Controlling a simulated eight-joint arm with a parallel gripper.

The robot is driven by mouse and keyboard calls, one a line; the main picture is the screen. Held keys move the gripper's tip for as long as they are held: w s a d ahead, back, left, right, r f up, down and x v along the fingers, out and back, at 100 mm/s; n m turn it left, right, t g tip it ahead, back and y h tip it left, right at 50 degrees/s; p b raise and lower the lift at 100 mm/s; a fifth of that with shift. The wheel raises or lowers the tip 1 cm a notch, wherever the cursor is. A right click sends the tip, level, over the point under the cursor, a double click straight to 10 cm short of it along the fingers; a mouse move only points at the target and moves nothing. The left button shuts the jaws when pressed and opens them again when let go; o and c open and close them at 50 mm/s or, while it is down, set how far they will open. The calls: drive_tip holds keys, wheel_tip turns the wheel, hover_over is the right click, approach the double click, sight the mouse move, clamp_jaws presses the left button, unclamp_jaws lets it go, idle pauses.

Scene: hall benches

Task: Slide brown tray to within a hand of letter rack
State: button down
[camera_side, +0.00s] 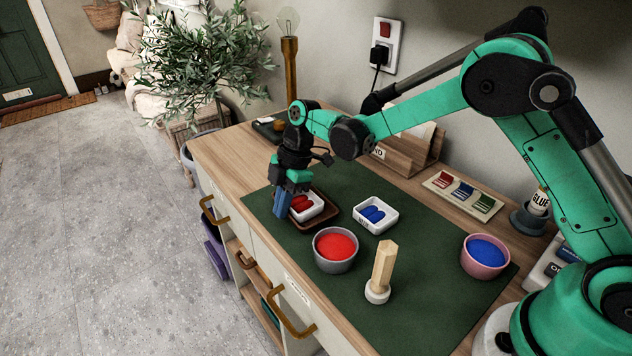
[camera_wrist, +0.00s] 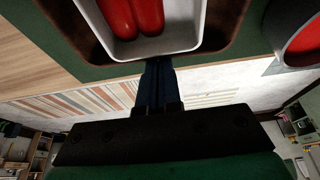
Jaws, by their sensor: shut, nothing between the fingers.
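The brown tray (camera_side: 331,214) lies on the green mat with a white dish in it. The white dish (camera_side: 319,207) holds red pieces (camera_side: 303,203). The wrist view shows the tray (camera_wrist: 237,27), dish (camera_wrist: 180,44) and red pieces (camera_wrist: 133,14) from close by. My gripper (camera_side: 282,212) is shut and empty, pointing down at the tray's front-left side. Its blue fingertips (camera_wrist: 157,68) are right by the tray's edge; I cannot tell if they touch. The wooden letter rack (camera_side: 408,160) stands behind the mat against the wall, partly hidden by my arm.
A white dish with blue pieces (camera_side: 376,214) stands right of the tray. A grey bowl of red (camera_side: 335,264), a wooden post (camera_side: 381,272) and a pink bowl of blue (camera_side: 485,259) stand further right. A swatch card (camera_side: 462,195) lies behind. The mat (camera_side: 345,180) looks clear between tray and rack.

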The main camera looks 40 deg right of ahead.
drive_tip(key=d, duration=1.4)
drive_tip(key=shift+a, duration=0.35)
drive_tip(key=a, duration=0.3)
drive_tip(key=shift+a, duration=0.1)
drive_tip(key=v, duration=0.9)
drive_tip(key=s+a+r+m+t+h, duration=0.2)
drive_tip(key=s+r+m+t, duration=0.1)
drive_tip(key=s+r+m, duration=0.4)
drive_tip(key=s+a+f+m+t+h, duration=0.1)
drive_tip(key=s+f+m+t, duration=0.2)
drive_tip(key=s+m, duration=0.5)
drive_tip(key=m+t, duration=0.1)
drive_tip(key=m, duration=0.2)
drive_tip(key=shift+s+a+f+h, duration=0.2)
drive_tip(key=shift+s+a+h, duration=0.1)
drive_tip(key=shift+a+h, duration=0.1)
